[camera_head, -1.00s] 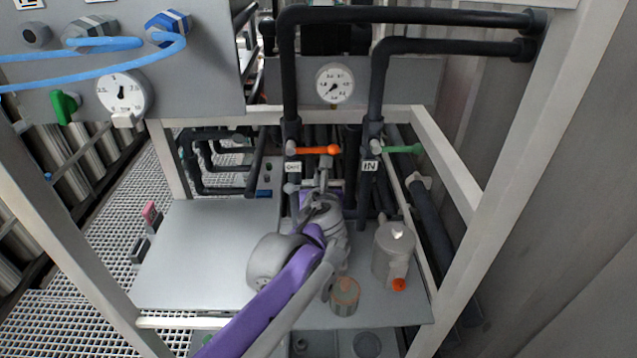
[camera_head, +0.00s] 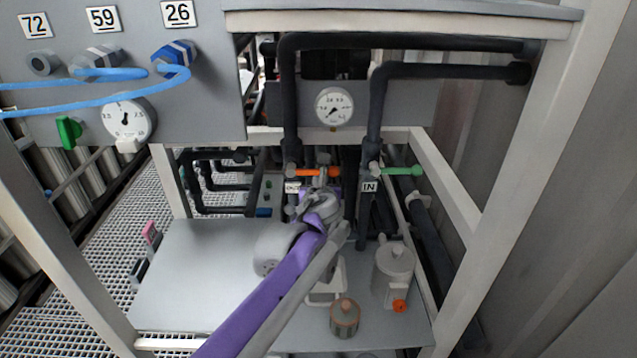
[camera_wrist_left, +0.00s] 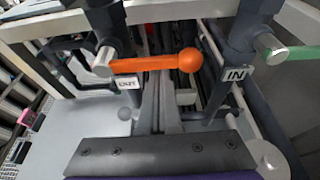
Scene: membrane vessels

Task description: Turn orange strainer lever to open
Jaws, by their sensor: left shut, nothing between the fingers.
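The orange lever (camera_head: 318,172) sticks out level to the right from the valve on the pipe labelled OUT. In the left wrist view the orange lever (camera_wrist_left: 150,66) ends in a round ball at its right. My left gripper (camera_head: 322,160) reaches the lever from the front, with its arm coming from the bottom left. In the left wrist view the shut, empty fingers of my left gripper (camera_wrist_left: 160,82) pass just below the lever, left of the ball. I cannot tell whether they touch it. My right gripper is not in view.
A green lever (camera_head: 402,170) points right from the IN pipe. Dark vertical pipes stand behind both levers. A gauge (camera_head: 334,107) is above. A grey canister (camera_head: 392,270) and a small jar-like part (camera_head: 344,317) stand on the shelf (camera_head: 190,270). White frame posts bound both sides.

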